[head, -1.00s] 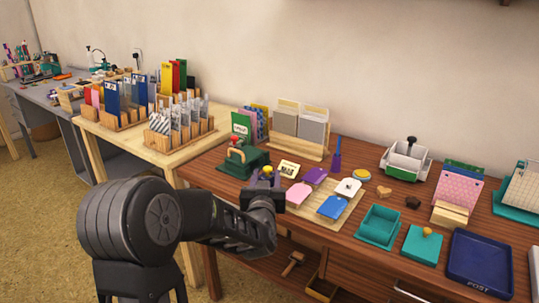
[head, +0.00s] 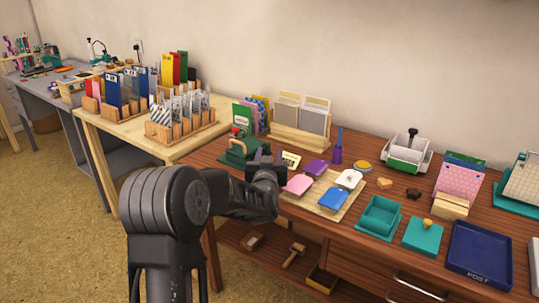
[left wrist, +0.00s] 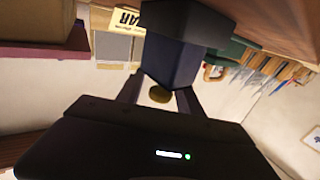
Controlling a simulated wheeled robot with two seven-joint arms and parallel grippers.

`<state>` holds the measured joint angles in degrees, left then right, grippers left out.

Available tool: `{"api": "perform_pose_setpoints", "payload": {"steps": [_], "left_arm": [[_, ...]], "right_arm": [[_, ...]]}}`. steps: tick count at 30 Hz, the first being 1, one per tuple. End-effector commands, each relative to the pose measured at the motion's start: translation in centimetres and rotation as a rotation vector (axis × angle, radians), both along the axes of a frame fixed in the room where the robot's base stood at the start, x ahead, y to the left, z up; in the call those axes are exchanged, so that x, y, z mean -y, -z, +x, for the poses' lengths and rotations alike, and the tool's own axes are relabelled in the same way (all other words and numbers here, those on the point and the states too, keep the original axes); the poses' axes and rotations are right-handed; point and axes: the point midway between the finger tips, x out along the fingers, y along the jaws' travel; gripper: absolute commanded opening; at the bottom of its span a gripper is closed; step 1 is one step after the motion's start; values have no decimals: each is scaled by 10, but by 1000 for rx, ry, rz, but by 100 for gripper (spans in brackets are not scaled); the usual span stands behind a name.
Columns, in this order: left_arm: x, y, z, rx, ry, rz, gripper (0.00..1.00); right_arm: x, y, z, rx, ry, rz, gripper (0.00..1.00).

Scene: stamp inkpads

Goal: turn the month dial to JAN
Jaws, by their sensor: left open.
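A small cream card (head: 290,160) stands at the left part of the brown table; in the left wrist view the card (left wrist: 124,20) shows large letters ending in "AR". I cannot tell whether the fingers touch the knob. In the head view my left gripper (head: 265,158) is beside the card, and it hides the knob and what lies under it. The left gripper is open. My right gripper is not in view.
A green press (head: 238,151) stands just left of my left gripper. A mat (head: 318,206) with pink, purple, blue and white tags lies to the right. A teal box (head: 379,219) and a navy tray (head: 480,255) are further right.

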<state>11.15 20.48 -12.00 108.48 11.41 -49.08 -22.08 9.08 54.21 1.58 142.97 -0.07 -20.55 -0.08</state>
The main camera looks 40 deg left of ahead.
Motion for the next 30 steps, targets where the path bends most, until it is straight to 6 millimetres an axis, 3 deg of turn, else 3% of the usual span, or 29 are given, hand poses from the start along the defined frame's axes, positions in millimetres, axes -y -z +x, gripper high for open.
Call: {"api": "perform_pose_setpoints", "payload": {"steps": [9,24,30], "left_arm": [[-2,0,3,1,0,0,42],[-1,0,2,1,0,-1,1],[-1,0,2,1,0,-1,0]], "right_arm": [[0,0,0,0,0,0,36],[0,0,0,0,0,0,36],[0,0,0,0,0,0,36]]}}
